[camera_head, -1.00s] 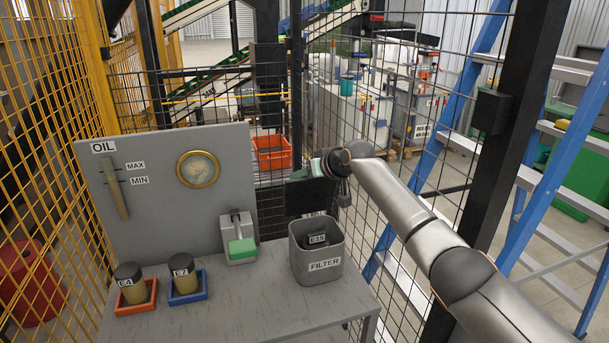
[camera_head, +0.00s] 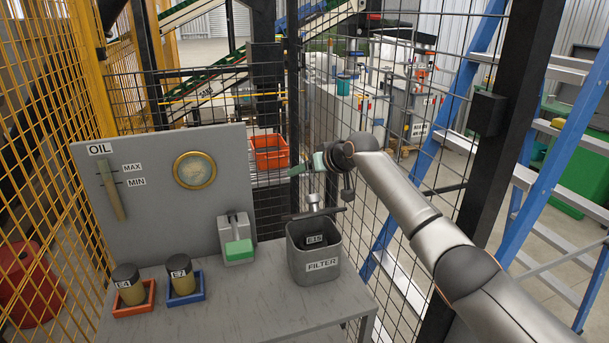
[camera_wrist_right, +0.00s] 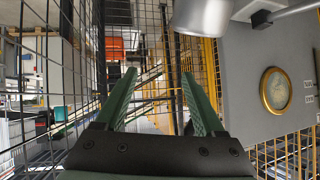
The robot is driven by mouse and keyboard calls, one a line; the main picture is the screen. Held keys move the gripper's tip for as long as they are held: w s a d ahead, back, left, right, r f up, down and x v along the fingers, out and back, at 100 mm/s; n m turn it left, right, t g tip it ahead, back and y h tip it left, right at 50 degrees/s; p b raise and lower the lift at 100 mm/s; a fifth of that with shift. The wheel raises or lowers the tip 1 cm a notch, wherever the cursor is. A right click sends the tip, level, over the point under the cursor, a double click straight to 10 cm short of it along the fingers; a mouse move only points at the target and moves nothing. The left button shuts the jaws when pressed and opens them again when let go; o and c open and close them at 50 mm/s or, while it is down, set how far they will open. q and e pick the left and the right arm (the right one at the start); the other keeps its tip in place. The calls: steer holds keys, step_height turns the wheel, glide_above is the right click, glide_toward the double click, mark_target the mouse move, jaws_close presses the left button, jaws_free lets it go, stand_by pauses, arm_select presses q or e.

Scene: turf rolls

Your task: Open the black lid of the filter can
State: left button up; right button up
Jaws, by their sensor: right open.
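The grey filter can (camera_head: 306,268) stands on the front right of the bench, with a dark block marked E15 (camera_head: 314,240) inside. The black lid (camera_head: 330,212) shows nearly edge-on as a thin dark strip at the can's back rim, part raised, with a pale knob (camera_head: 314,200) above it. The can's mouth is uncovered to my view. My right gripper (camera_head: 306,164) is above and behind the lid, apart from it, its green fingers pointing left. In the right wrist view, the gripper (camera_wrist_right: 158,78) is open and empty. My left gripper is out of view.
Two dark-capped cylinders stand in an orange tray (camera_head: 120,309) and a blue tray (camera_head: 172,301). A grey box with a green front (camera_head: 238,248) stands beside the can. The grey board (camera_head: 145,222) rises behind them. A mesh fence (camera_head: 400,190) is close behind my right arm.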

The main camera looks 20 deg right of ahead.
steer(key=s+d+r, duration=0.3)
steer(key=r, duration=0.8)
steer(key=shift+s, duration=0.15)
stand_by(0.6)
steer(key=shift+d, duration=0.1)
steer(key=shift+r, duration=0.1)
steer(key=s+a+r+b, duration=0.2)
steer(key=s+r, duration=0.4)
steer(key=s+a+r+b, duration=0.2)
steer(key=s+r+b, duration=0.1)
steer(key=s+r, duration=0.3)
steer(key=shift+s+a+r, duration=0.25)
steer(key=shift+s+r, duration=0.15)
steer(key=shift+s, duration=0.25)
